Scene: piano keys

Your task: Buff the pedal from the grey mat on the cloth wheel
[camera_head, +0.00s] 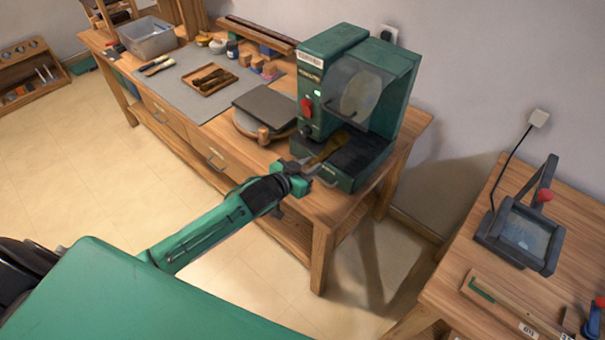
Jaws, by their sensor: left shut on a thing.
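My left gripper (309,171) is shut on a brass-coloured pedal (329,147), held at the front opening of the green buffing machine (329,60). The pedal points up and to the right, over the machine's dark tray (357,156). The pale round cloth wheel (360,93) shows behind a clear guard, above the pedal. My right gripper is not in view.
A dark square plate on a round wooden stand (264,107) is close left of the machine. A grey bin (148,38) stands at the bench's far left. A second table at right holds a dark framed device (521,232). Open floor (150,185) lies before the bench.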

